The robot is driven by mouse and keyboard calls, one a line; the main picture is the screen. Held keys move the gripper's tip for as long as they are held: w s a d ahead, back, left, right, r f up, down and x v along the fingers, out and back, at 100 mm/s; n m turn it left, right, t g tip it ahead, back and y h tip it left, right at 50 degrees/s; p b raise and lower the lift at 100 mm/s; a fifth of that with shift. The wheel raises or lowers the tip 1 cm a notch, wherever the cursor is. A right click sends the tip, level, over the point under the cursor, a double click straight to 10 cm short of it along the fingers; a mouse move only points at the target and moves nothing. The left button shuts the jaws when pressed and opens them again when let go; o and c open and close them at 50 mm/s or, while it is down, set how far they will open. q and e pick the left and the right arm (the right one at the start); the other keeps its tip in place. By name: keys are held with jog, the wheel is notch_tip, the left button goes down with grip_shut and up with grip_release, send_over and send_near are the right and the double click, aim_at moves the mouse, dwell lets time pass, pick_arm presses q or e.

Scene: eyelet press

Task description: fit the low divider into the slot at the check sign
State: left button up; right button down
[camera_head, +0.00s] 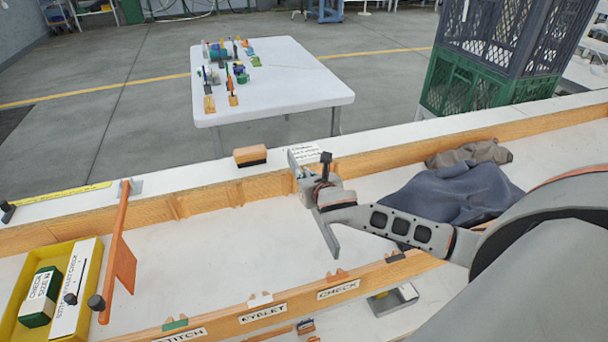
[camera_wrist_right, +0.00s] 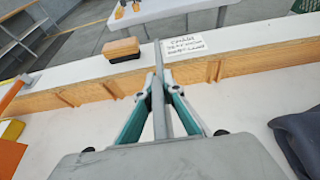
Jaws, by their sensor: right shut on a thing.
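My right gripper (camera_head: 318,190) is shut on a thin grey bar-like panel, apparently the low divider (camera_head: 331,238). In the right wrist view the low divider (camera_wrist_right: 158,97) is seen nearly edge-on between the teal fingers (camera_wrist_right: 158,88). It is held above the white bench floor, near the back wooden rail. The check sign (camera_head: 338,289) is on the front wooden rail, below and nearer than the gripper, with an orange piece (camera_head: 337,276) above it. Parts of the low divider are hidden behind the gripper. My left gripper is not in view.
An orange divider (camera_head: 121,265) stands across the bench at left, beside a yellow tray (camera_head: 12,322). Dark blue cloth (camera_head: 455,195) lies right of the gripper. A wooden block brush (camera_head: 250,155) and a written card (camera_head: 306,152) lie on the back ledge. The middle bench floor is clear.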

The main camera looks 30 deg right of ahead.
jog(key=shift+f+b, duration=0.6)
jog(key=shift+f, duration=0.65)
jog(key=shift+f+b, duration=0.4)
jog(key=shift+f, duration=0.35)
jog(key=shift+f+b, duration=0.3)
jog(key=shift+f, duration=0.45)
pick_arm(q)
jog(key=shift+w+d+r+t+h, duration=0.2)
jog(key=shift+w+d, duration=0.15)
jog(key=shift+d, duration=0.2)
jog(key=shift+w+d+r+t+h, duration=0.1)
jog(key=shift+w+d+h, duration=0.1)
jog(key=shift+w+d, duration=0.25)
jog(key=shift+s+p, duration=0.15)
jog(key=shift+p, duration=0.15)
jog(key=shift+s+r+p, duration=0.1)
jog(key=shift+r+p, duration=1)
jog(key=shift+p, duration=0.05)
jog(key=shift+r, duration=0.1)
pick_arm(e)
jog(key=shift+f, duration=0.45)
pick_arm(q)
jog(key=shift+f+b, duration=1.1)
jog(key=shift+b, duration=0.1)
pick_arm(e)
jog(key=shift+f, duration=2.15)
